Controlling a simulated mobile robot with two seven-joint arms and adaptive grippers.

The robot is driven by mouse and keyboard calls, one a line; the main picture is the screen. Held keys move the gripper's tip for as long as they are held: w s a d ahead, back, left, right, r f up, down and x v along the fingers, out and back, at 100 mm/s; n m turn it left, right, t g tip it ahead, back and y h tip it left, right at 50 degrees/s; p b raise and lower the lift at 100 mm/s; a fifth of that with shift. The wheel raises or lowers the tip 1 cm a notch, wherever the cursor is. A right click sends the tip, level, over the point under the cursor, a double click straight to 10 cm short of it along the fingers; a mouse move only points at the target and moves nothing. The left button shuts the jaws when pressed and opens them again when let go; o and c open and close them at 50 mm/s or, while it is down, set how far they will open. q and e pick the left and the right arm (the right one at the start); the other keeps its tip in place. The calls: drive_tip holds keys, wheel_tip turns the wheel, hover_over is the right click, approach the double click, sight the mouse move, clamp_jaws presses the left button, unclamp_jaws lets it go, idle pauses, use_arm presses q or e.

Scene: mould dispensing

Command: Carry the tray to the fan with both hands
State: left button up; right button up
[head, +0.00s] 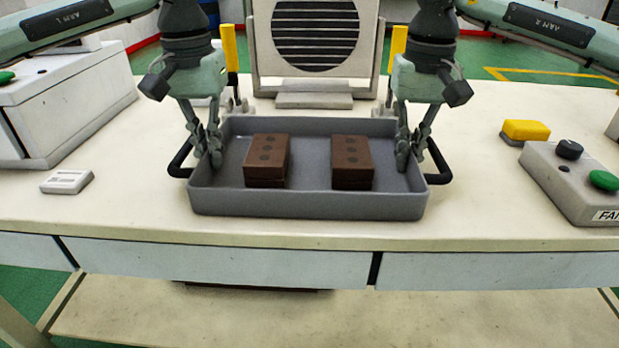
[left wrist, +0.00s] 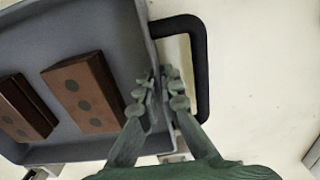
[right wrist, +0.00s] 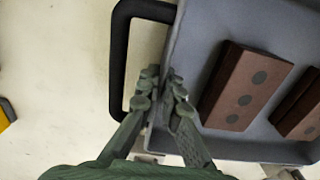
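The grey tray (head: 305,205) is on the table in front of the fan (head: 316,72), level, with black handles (head: 180,160) at its two sides. Whether it touches the tabletop is hard to tell. Two brown moulds (head: 267,160) (head: 351,162) lie in it, apart. My left gripper (head: 206,152) is shut on the left side wall, one finger inside and one outside, as the left wrist view (left wrist: 164,88) shows. My right gripper (head: 411,150) is shut on the right side wall in the same way, also seen in the right wrist view (right wrist: 161,86).
A grey control box (head: 575,180) with a green button and dark knob stands at right, a yellow-topped block (head: 525,130) behind it. A white machine (head: 60,110) and a small white block (head: 67,182) are at left. Yellow posts (head: 230,48) (head: 398,42) flank the fan.

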use_arm(q)
drive_tip(key=o, duration=0.4)
drive_tip(key=shift+r, duration=0.1)
use_arm(e)
drive_tip(key=o, duration=0.4)
use_arm(q)
drive_tip(key=shift+o, duration=0.2)
use_arm(e)
drive_tip(key=shift+o, duration=0.2)
drive_tip(key=shift+r, duration=0.15)
use_arm(q)
wheel_tip(320, 180, up, 12)
use_arm(e)
wheel_tip(320, 180, up, 12)
